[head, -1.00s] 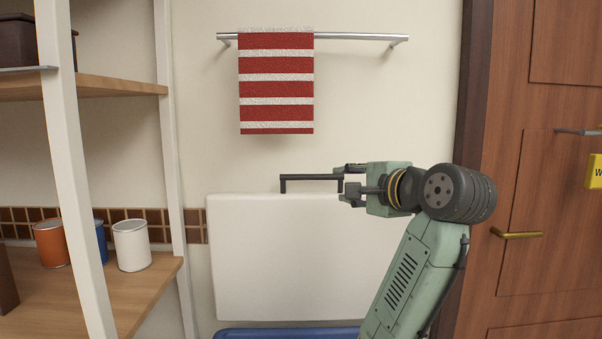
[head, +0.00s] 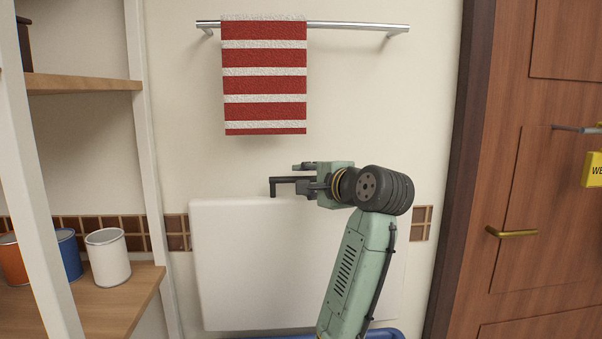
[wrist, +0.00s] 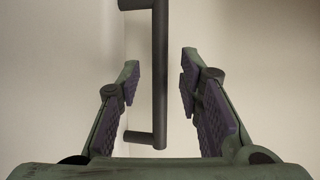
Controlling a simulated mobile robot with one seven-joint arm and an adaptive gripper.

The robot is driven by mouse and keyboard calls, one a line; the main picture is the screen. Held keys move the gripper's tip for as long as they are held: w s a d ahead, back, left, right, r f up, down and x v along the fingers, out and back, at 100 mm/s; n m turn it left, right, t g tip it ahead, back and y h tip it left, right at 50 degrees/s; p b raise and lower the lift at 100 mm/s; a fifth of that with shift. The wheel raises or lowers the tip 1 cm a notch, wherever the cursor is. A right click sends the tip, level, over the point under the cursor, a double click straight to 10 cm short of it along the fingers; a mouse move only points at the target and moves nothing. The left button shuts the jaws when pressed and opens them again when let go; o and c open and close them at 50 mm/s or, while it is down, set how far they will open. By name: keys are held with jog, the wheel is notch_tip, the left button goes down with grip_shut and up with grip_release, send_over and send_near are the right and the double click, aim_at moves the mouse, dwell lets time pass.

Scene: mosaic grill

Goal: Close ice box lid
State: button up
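The ice box lid (head: 265,265) is a white panel standing upright, raised open against the wall. A black bar handle (head: 283,181) sits on its top edge. The blue body of the ice box (head: 385,334) shows only as a strip at the bottom of the head view. My gripper (head: 304,176) is at the right part of the handle. In the wrist view the handle (wrist: 160,75) runs between my two open fingers (wrist: 158,90), with a gap on each side.
A shelf (head: 120,300) with several cans, among them a white can (head: 108,257), stands at the left. A striped towel (head: 264,75) hangs on a rail (head: 350,27) above the lid. A wooden door (head: 545,200) is at the right.

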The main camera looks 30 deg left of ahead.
jog(key=shift+x, duration=1.4)
jog(key=shift+c, duration=0.4)
grip_shut()
